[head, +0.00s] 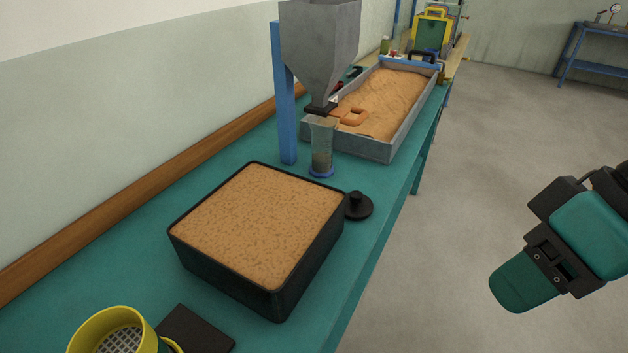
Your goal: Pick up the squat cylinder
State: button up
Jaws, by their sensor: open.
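A short black round piece with a knob on top (358,206) stands on the teal bench (345,290), just right of the black sand tray; it is the nearest match to a squat cylinder. A yellow ring-shaped sieve (112,325) with a mesh bottom, also short and round, is cut off at the bottom left. My gripper (521,282) is at the right, over the floor beyond the bench edge, well apart from both. It is seen side-on, one teal finger hiding the other, and holds nothing that I can see.
A black tray of sand (298,268) fills the near bench. Behind it stand a grey hopper (320,45) on a blue post (284,110) and a clear tube (322,150). A grey sand trough (365,148) lies farther back. The floor (450,200) right of the bench is clear.

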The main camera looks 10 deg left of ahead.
aim_at(322, 147)
jog(key=z, duration=0.05)
jog(key=k, duration=0.3)
jog(key=z, duration=1.4)
jog(key=i, duration=1.9)
jog(key=u, duration=2.25)
jog(key=i, duration=0.5)
jog(key=z, duration=0.05)
